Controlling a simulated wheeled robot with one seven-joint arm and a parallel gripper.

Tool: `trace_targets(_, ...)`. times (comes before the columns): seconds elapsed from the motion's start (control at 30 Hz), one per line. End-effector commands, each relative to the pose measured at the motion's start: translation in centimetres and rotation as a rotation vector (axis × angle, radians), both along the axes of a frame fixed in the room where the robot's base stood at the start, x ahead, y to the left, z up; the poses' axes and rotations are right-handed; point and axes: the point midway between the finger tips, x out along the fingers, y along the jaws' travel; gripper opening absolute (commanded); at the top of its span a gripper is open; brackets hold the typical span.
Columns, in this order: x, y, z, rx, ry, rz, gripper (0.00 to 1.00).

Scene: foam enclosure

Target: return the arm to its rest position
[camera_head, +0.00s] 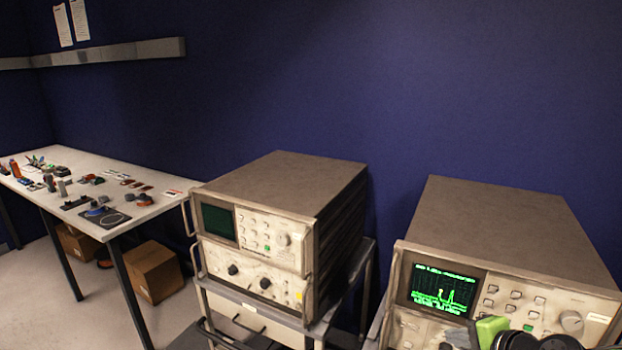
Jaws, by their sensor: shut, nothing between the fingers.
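My gripper (532,341) seems to be the dark rounded parts with a green block beside them at the bottom edge, right of centre. Only its upper part shows, close in front of the right instrument's front panel; the rest is cut off by the frame. It is shut and I see nothing held in it. The rest of my arm is out of view below.
A beige instrument with a lit green trace (443,289) stands at the right. Another instrument (270,225) sits on a cart (255,318) at centre. A white table (155,183) with small items is at left, cardboard boxes (153,270) beneath it. A blue wall (370,90) stands behind.

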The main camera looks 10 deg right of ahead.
Motion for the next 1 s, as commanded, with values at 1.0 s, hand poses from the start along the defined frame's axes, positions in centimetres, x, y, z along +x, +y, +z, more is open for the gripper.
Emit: trace_targets(1.0,-18.9,18.1,5.6,-1.075,0.202,1.037,0.0)
